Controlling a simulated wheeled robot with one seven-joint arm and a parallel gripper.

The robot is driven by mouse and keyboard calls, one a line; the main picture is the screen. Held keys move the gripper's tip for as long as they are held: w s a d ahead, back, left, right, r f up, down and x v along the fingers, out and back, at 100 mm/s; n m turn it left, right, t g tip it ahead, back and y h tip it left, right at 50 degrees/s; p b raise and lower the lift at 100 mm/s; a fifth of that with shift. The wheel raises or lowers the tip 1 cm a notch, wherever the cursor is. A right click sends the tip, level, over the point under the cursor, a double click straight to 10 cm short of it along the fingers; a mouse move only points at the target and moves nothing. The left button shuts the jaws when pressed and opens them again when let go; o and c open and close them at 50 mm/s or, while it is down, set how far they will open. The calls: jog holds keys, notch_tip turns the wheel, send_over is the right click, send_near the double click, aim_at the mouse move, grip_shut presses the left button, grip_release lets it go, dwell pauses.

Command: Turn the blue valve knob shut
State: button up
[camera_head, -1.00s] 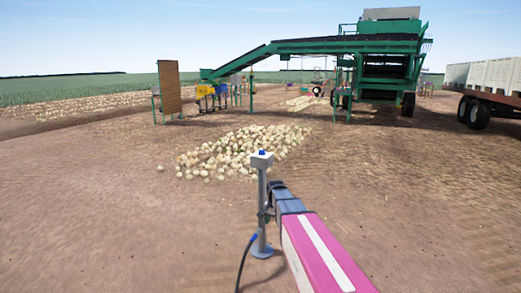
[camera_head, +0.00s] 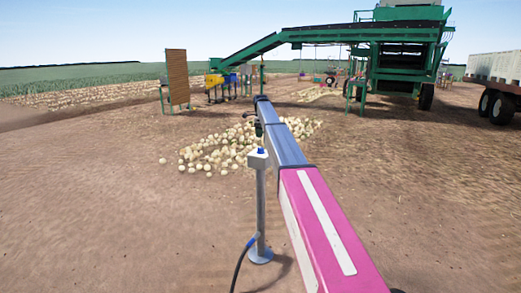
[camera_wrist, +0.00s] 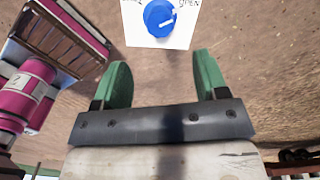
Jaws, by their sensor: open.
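The blue valve knob (camera_wrist: 158,18) is on a white panel (camera_wrist: 178,40) at the top of the wrist view. The word OPEN shows on its right; a label on its left is cut off. The knob's white mark lies toward its right side. In the head view my gripper is small and partly hidden near the box.
A pile of onions (camera_head: 215,153) lies on the dirt behind the post. A green elevator machine (camera_head: 395,60) and a trailer (camera_head: 500,75) stand farther back. The ground on the left is clear.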

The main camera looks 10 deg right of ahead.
aim_at(261, 148)
notch_tip(261, 148, down, 10)
jog(key=shift+f, duration=0.1)
jog(key=c, duration=0.9)
